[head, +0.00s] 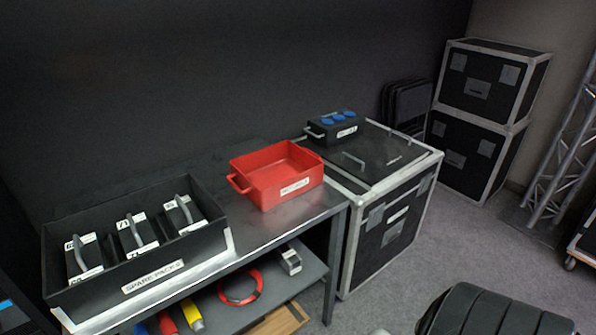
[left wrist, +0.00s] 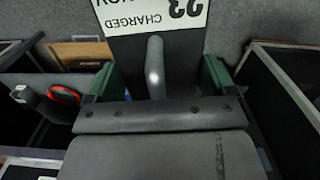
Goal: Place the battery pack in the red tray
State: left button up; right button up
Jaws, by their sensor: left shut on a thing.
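The red tray (head: 285,197) sits on the dark bench, with a handle on its left and a white label on its front; it looks empty. In the left wrist view my left gripper (left wrist: 158,78) is shut on the battery pack (left wrist: 125,50), with green-edged fingers either side of its grey handle. The pack is dark, with a white label reading "23 CHARGED", upside down in the picture. The gripper and held pack are not in the head view, so their place relative to the tray cannot be told. My right gripper is not in view.
A black "SPARE PACKS" crate (head: 137,284) holds three packs left of the tray. A black box with blue sockets (head: 335,127) stands on the flight case (head: 390,225) at right. The lower shelf holds a red cable ring (head: 241,301). Bare bench lies around the tray.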

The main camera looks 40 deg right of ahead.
aim_at(284, 178)
jog(key=l, duration=0.65)
jog(key=k+l, duration=0.1)
jog(key=l, duration=0.55)
jog(key=l+u, duration=0.1)
jog(key=l, duration=0.6)
jog(key=k, duration=0.05)
